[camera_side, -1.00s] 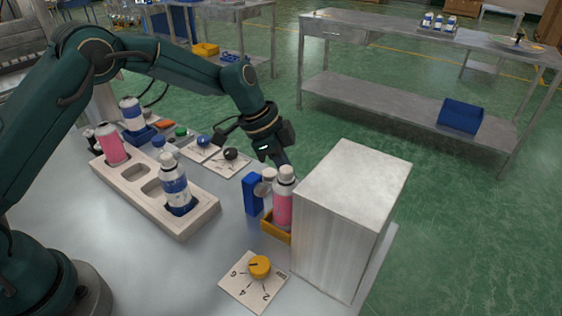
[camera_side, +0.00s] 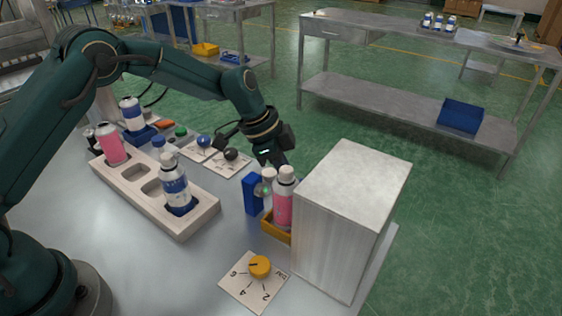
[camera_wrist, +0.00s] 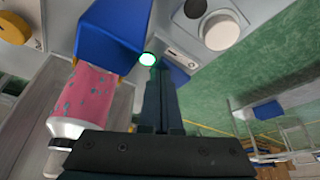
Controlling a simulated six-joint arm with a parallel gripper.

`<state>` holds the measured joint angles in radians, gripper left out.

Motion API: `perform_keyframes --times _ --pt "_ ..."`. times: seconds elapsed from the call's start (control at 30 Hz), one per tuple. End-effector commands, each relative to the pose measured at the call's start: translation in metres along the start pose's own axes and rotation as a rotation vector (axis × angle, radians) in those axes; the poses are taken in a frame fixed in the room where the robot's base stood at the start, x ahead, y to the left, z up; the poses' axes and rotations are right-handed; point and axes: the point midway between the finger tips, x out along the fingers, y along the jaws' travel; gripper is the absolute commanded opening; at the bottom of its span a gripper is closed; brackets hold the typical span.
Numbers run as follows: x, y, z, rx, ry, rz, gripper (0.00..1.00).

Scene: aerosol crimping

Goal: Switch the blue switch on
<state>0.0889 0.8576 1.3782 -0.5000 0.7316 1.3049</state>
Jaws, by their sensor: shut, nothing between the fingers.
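A blue box (camera_side: 253,194), which I take for the blue switch, stands beside a pink can in the side view. In the wrist view the blue box (camera_wrist: 106,38) is at the upper left, and a small lamp (camera_wrist: 148,59) glows green-white at its edge. A green glow (camera_side: 267,190) also shows there in the side view. My gripper (camera_wrist: 160,72) is shut and empty, its fingertips close to the lamp. I cannot tell whether they touch it. In the side view the fingertips are partly hidden behind the pink can (camera_side: 283,208).
The can stands in a yellow holder (camera_side: 272,229) against a large metal box (camera_side: 341,231). A yellow dial (camera_side: 260,266) is in front. A rack (camera_side: 205,208) with cans stands left. Blue (camera_side: 204,141) and black (camera_side: 231,154) ball knobs sit on plates behind.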

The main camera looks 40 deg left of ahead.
Motion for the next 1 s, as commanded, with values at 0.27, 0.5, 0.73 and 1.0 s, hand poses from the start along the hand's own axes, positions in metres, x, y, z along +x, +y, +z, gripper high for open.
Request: perform_keyframes --times 0.27,0.5,0.73,1.0 --pt "-0.004 0.000 -0.002 0.002 0.001 -0.002 0.00" --pt "-0.021 -0.001 -0.009 0.002 0.002 -0.002 0.00" --pt "-0.037 -0.001 -0.016 0.001 0.002 -0.002 0.00" --pt "-0.050 0.000 -0.021 0.000 0.000 -0.001 0.00"
